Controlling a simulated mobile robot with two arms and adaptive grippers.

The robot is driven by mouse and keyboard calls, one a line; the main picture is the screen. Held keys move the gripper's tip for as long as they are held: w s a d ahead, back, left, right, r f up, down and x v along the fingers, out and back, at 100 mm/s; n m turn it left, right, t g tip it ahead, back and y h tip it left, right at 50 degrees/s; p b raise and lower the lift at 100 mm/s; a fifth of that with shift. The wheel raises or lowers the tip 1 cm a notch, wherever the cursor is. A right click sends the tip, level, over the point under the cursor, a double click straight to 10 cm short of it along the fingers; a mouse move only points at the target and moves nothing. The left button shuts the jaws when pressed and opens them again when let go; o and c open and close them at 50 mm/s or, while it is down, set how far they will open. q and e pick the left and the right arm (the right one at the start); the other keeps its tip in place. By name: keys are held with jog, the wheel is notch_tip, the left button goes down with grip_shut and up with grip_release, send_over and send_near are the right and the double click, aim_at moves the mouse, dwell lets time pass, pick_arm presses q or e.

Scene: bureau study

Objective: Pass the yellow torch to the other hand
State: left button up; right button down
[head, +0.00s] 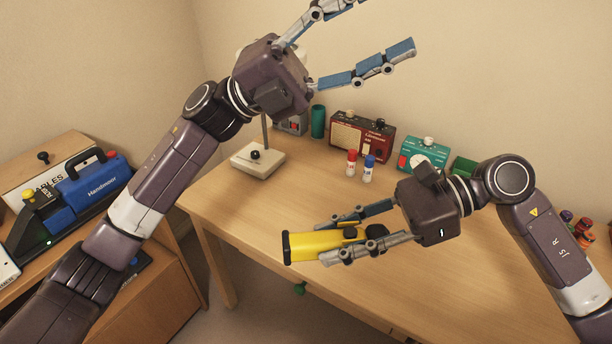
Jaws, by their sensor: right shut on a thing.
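The yellow torch (305,246) is in the head view, above the front part of the desk. My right gripper (335,238) is shut on the torch, with one finger on each side of it. The torch lies sideways, its black-rimmed end pointing left and its other end partly hidden by the fingers near the palm. My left gripper (375,38) is raised high at the top of the view, above and apart from the torch. Its blue-padded fingers are spread wide and empty; the upper finger is cut off by the frame edge.
The desk (230,207) has a lamp base (258,160), a red radio-like box (362,136), a teal box (423,154), and red (351,163) and blue (368,169) small bottles at the back. The desk's front middle is clear.

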pick_arm(q)
jog(key=s+d+f+m+g+y, duration=0.2)
jog(key=s+d+m+g+y, duration=0.3)
jog(key=s, duration=0.3)
jog(key=m+t+y, duration=0.7)
jog(key=t+y, duration=0.4)
jog(key=y, duration=0.7)
send_near(306, 238)
notch_tip(306, 238, down, 11)
jog(key=shift+w+d+r, duration=0.15)
jog(key=shift+r, duration=0.05)
jog(key=shift+c, duration=0.2)
